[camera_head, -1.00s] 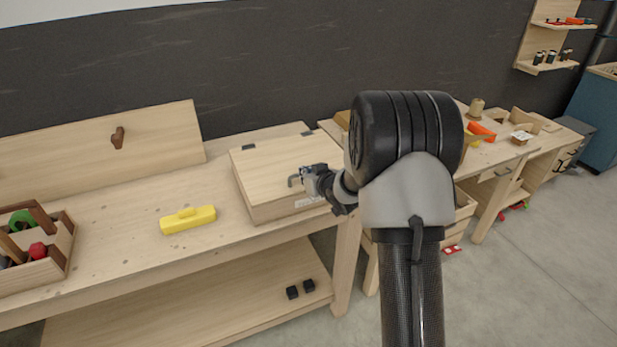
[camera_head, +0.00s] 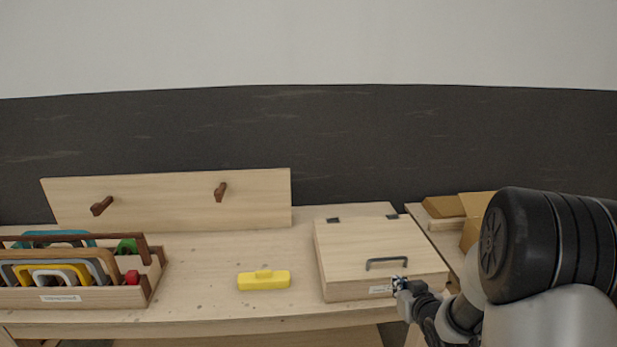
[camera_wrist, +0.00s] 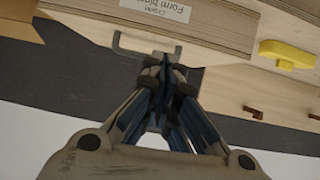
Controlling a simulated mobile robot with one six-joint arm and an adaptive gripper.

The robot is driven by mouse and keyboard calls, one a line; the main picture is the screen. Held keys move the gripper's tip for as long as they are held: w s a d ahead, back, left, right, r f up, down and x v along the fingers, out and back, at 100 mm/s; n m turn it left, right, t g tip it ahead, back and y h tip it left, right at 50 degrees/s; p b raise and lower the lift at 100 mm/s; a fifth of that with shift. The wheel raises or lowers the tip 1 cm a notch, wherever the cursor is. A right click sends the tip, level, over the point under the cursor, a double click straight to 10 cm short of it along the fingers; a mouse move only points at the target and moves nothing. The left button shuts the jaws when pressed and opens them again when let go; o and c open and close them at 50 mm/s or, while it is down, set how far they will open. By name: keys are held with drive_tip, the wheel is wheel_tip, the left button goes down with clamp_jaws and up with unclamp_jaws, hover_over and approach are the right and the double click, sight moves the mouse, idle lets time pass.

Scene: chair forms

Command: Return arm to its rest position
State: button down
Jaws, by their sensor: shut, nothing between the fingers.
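My gripper (camera_head: 400,284) is at the lower right in the head view, at the front right edge of a closed wooden box (camera_head: 345,254). In the wrist view my gripper (camera_wrist: 166,62) has its fingers together with nothing between them. The box's grey handle (camera_head: 386,262) is on its lid. The handle (camera_wrist: 130,50) also shows close to the fingertips in the wrist view, but I cannot tell whether they touch. My arm fills the lower right of the head view.
A yellow block (camera_head: 264,280) lies on the workbench (camera_head: 200,305) left of the box. A rack of coloured forms (camera_head: 75,299) stands at the left. A board with two pegs (camera_head: 165,200) stands at the back. Cardboard boxes (camera_head: 445,206) are behind my arm.

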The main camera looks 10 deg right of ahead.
drive_tip(key=s+a+r+g+h, duration=0.1)
drive_tip(key=s+a+r+g, duration=0.15)
drive_tip(key=s+r, duration=0.4)
drive_tip(key=s+a+r+g, duration=0.1)
drive_tip(key=s+a, duration=0.3)
drive_tip(key=s, duration=0.5)
drive_tip(key=s+a+r+g, duration=0.2)
drive_tip(key=s+a+r, duration=0.2)
drive_tip(key=s, duration=0.5)
drive_tip(key=s+a+r+g+y, duration=0.1)
drive_tip(key=s+a+r+g, duration=0.1)
drive_tip(key=s, duration=0.7)
drive_tip(key=shift+s+a+r, duration=0.3)
drive_tip(key=shift+a+r, duration=0.2)
drive_tip(key=shift+a, duration=0.75)
